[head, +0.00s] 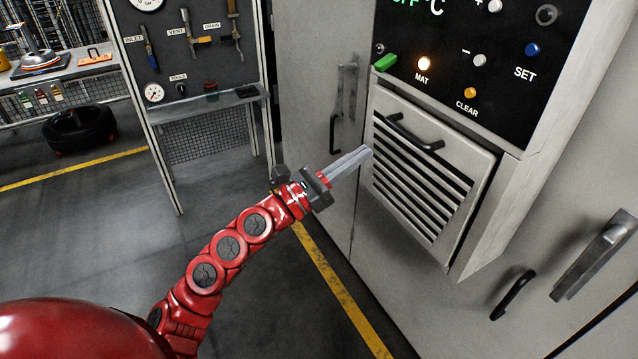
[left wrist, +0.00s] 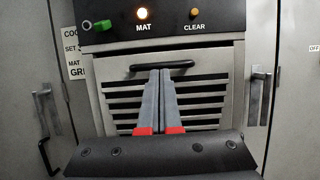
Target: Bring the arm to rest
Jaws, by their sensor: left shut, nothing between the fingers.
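My left arm is red and reaches in from the lower left of the head view. Its gripper (head: 368,153) has two grey fingers that lie together, shut and empty. The fingertips are in front of a slatted grey panel (head: 425,185) with a black handle (head: 408,135). In the left wrist view the shut fingers (left wrist: 160,72) point at the panel, and their tips overlap the handle (left wrist: 180,66) in the picture. I cannot tell whether they touch it. My right gripper is in neither view.
Above the panel is a black control board (head: 470,50) with a lit MAT lamp (head: 425,63), a green switch (head: 384,63) and an orange CLEAR button (head: 470,92). A tool board (head: 190,60) stands behind at left. A tyre (head: 80,130) lies far left. Open floor is at left.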

